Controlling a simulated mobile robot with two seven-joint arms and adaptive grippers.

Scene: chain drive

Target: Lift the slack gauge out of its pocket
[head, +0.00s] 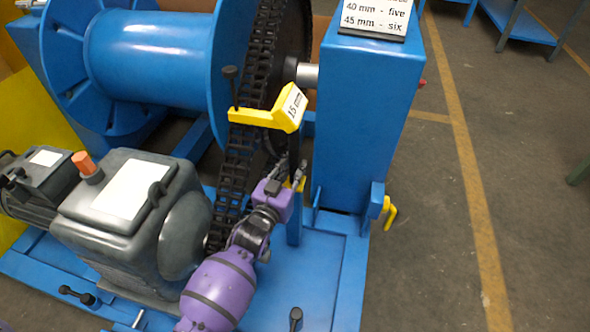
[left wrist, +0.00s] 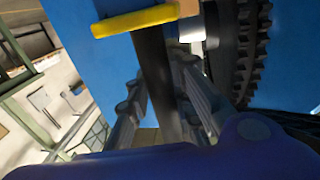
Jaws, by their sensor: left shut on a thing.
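The slack gauge (head: 290,108) has a yellow head with a "15 mm" label and a yellow arm reaching left over the chain to an upright black plunger. A dark upright stem shows below the head. My left gripper (head: 298,168) is shut on this stem, which shows as a dark bar (left wrist: 155,75) between the fingers (left wrist: 163,105) in the left wrist view. A small yellow part (head: 300,184) shows at the gripper, by the top of a slim blue post (head: 294,222). Whether the stem's lower end is in a pocket is hidden. My right gripper is out of view.
The black chain (head: 235,165) runs close left of the gripper. A tall blue pedestal (head: 365,110) with a sign (head: 374,17) stands on the right. A grey motor housing (head: 120,215) and a blue drum (head: 150,55) are on the left.

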